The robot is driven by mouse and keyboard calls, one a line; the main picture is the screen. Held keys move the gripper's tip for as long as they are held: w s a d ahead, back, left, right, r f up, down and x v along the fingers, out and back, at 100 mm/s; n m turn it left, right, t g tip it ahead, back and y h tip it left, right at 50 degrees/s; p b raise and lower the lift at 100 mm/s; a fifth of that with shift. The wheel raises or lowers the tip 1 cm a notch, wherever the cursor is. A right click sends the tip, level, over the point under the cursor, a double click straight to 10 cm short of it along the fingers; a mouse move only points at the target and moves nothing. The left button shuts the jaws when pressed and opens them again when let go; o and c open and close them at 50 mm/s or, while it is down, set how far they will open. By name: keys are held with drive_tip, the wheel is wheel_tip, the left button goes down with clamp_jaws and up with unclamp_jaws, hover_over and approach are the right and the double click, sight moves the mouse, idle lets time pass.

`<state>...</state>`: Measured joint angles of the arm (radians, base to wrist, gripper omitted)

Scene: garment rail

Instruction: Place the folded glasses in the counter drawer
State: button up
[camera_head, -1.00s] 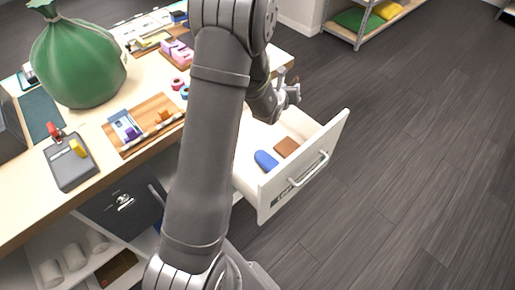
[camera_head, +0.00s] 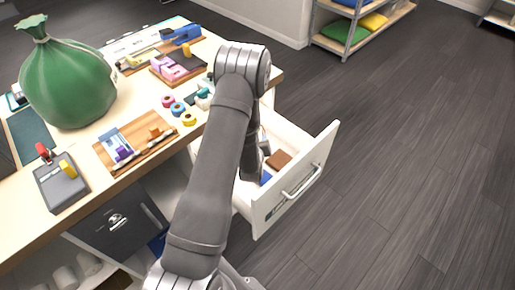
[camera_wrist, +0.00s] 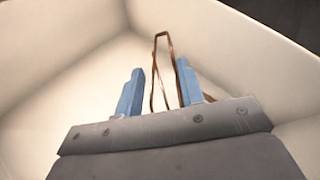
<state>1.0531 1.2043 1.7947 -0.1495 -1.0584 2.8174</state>
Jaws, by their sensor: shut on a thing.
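The folded glasses (camera_wrist: 171,48), a thin brown frame, show in the wrist view between the two blue fingers of my gripper (camera_wrist: 160,70). My gripper is shut on them, and they point toward a corner of pale walls. The counter drawer (camera_head: 268,215) is pulled out, white, with a bar handle on its front. The pale drawer walls (camera_wrist: 60,65) surround the gripper in the wrist view. Contact between glasses and drawer floor cannot be told.
Open floor lies to the right.

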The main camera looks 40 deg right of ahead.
drive_tip(key=shift+f, duration=2.2)
drive_tip(key=shift+f, duration=0.4)
drive_tip(key=o, duration=1)
